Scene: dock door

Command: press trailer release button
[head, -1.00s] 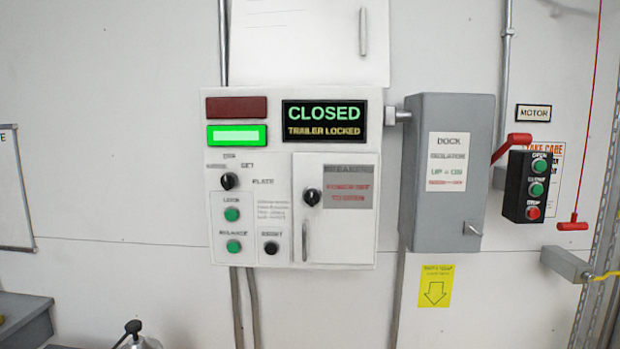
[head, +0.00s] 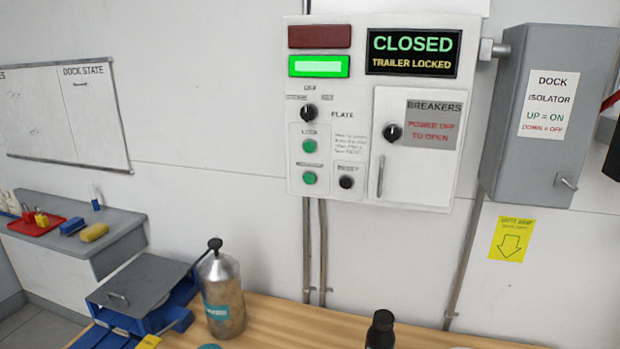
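The white control panel (head: 340,205) is on the wall in the head view. Its lower green button (head: 310,178), under a label too small to read now, is the release button by the earlier view. The green lock button (head: 310,146) is above it, and the black reset button (head: 347,182) is to its right. The display (head: 412,53) reads CLOSED, TRAILER LOCKED. The green lamp (head: 319,66) is lit and the red lamp (head: 320,37) is dark. Neither gripper is in view, and nothing touches the panel.
A wooden bench (head: 270,320) runs below the panel, with a metal bottle (head: 222,295), a dark bottle (head: 380,330) and a blue-grey device (head: 145,290) on it. A grey isolator box (head: 510,165) juts out at right. A side counter (head: 120,232) stands at left.

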